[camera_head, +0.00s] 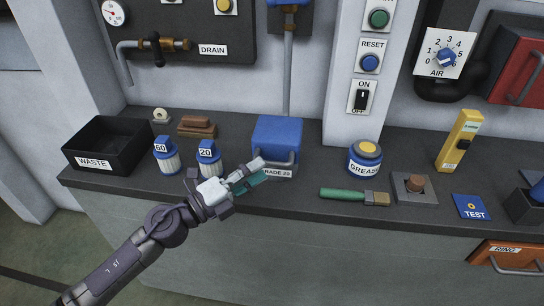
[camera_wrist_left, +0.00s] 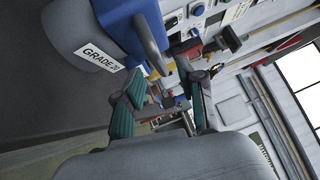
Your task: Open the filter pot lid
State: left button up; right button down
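The filter pot stands near the front edge of the counter, with a blue lid (camera_head: 278,132) and a grey bar handle on its front. Its front carries a GRADE 20 label (camera_head: 277,172). The lid looks shut. My left gripper (camera_head: 256,173) is in front of the pot's lower left, its fingers partly covering the label. In the left wrist view, the blue lid (camera_wrist_left: 121,22) and the handle (camera_wrist_left: 151,42) are close ahead. My left gripper (camera_wrist_left: 160,88) has its teal-padded fingers apart with nothing held; the handle lies just beyond them. My right gripper is not in view.
Two blue-capped filters, 60 (camera_head: 165,155) and 20 (camera_head: 208,158), stand left of the pot beside a black WASTE bin (camera_head: 118,131). A green-handled brush (camera_head: 345,194) and GREASE tin (camera_head: 365,158) are to the right. A wall column rises behind.

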aim_at(272, 163)
pick_arm(q)
jog(key=shift+p+x, duration=0.3)
jog(key=shift+x, duration=2.05)
grip_shut()
